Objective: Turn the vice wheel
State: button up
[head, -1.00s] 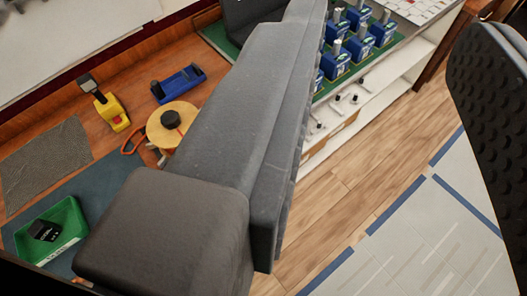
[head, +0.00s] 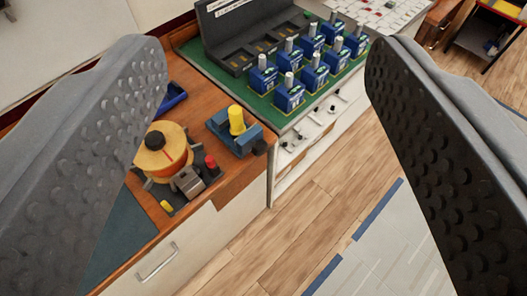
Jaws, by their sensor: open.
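A round tan-yellow wheel with a dark hub (head: 160,148) sits on the wooden bench at the left, close to my left finger, which hides part of its surroundings. A grey block and a red knob stand beside it. To its right, a small blue vice-like block (head: 234,136) holds an upright yellow cylinder (head: 236,120), with a dark round end at its right. I cannot tell for sure which part is the vice wheel. My gripper (head: 265,55) is open and empty, its studded fingers wide apart at left and right, with both bench objects visible between or beside them.
Several blue breakers (head: 290,92) stand in rows on a green mat behind, before a dark slotted rack (head: 240,40). A white cabinet front with a handle (head: 158,262) faces the wooden floor. The floor (head: 300,205) between the fingers is clear.

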aim_at(259, 147)
jog(key=u, duration=0.85)
jog(key=k, duration=1.25)
jog(key=z, duration=0.65)
jog(key=i, duration=1)
jog(key=u, duration=0.1)
